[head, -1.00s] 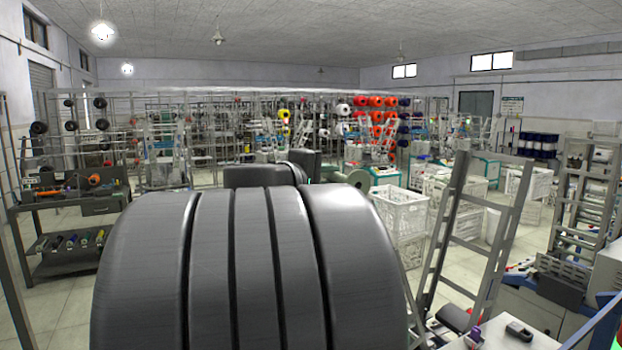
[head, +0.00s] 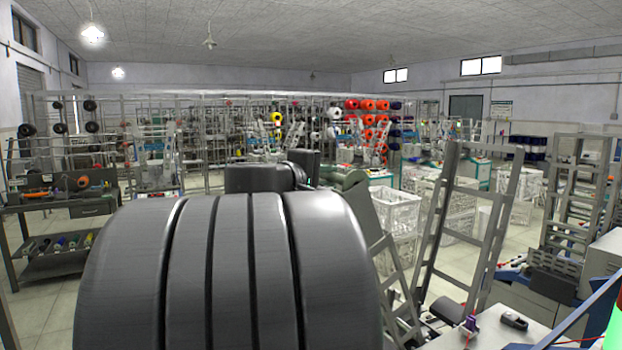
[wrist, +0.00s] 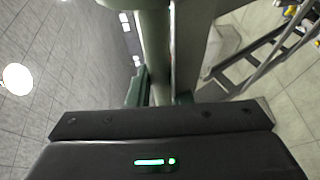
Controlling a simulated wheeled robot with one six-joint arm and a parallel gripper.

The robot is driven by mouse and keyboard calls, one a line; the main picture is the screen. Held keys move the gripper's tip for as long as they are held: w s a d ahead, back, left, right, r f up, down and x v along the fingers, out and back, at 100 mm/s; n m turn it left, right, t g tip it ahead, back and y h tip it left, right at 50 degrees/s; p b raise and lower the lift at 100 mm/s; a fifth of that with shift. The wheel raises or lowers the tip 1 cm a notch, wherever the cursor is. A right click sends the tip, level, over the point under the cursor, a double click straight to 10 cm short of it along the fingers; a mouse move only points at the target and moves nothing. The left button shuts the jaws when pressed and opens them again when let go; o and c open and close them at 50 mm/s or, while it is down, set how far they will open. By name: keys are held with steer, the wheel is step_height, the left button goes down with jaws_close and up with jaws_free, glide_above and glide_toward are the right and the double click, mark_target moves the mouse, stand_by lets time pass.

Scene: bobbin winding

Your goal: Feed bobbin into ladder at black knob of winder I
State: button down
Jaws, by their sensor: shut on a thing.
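My gripper (head: 305,176) is partly hidden behind my dark arm in the head view. In the wrist view, my gripper (wrist: 160,92) is shut on a grey-green bobbin (wrist: 154,45). The bobbin (head: 358,190) also shows in the head view, right of the gripper and up in the air, left of and apart from a tall metal ladder (head: 437,235). The ladder leans at the right, above a light machine top. A dark rounded part (head: 446,310) is at its foot; I cannot tell whether it is the black knob.
White crates (head: 398,210) stand behind the ladder. A second ladder rack (head: 575,205) is at the far right. A dark workbench (head: 65,208) with spools is at the left. A small black device (head: 514,321) lies on the near machine top.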

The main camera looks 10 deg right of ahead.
steer(key=shift+w+d+f+b, duration=0.15)
steer(key=shift+d+f+b, duration=0.25)
steer(key=shift+f+b, duration=0.6)
steer(key=shift+w+d+f+b, duration=0.15)
steer(key=shift+d+f+b, duration=0.2)
steer(key=shift+f+b, duration=0.7)
steer(key=shift+w+d+f+b, duration=0.15)
steer(key=shift+d+f+b, duration=0.4)
steer(key=shift+b, duration=0.75)
steer(key=shift+a+f, duration=0.15)
steer(key=shift+w+d+f+b, duration=0.15)
steer(key=shift+d+f+b, duration=0.25)
steer(key=shift+f+b, duration=0.6)
steer(key=shift+w+d+f+b, duration=0.1)
steer(key=shift+d+f+b, duration=0.25)
steer(key=shift+f+b, duration=0.65)
steer(key=shift+w+d+f+b, duration=0.15)
steer(key=shift+d+f+b, duration=0.4)
steer(key=shift+b, duration=0.7)
steer(key=shift+a+f, duration=0.15)
steer(key=shift+f, duration=0.05)
steer(key=f+b, duration=0.1)
steer(key=d+f+b, duration=0.1)
steer(key=b, duration=0.1)
steer(key=f+b, duration=0.1)
steer(key=shift+w+d+f, duration=0.3)
steer(key=shift+d+f, duration=0.05)
steer(key=shift+f, duration=0.05)
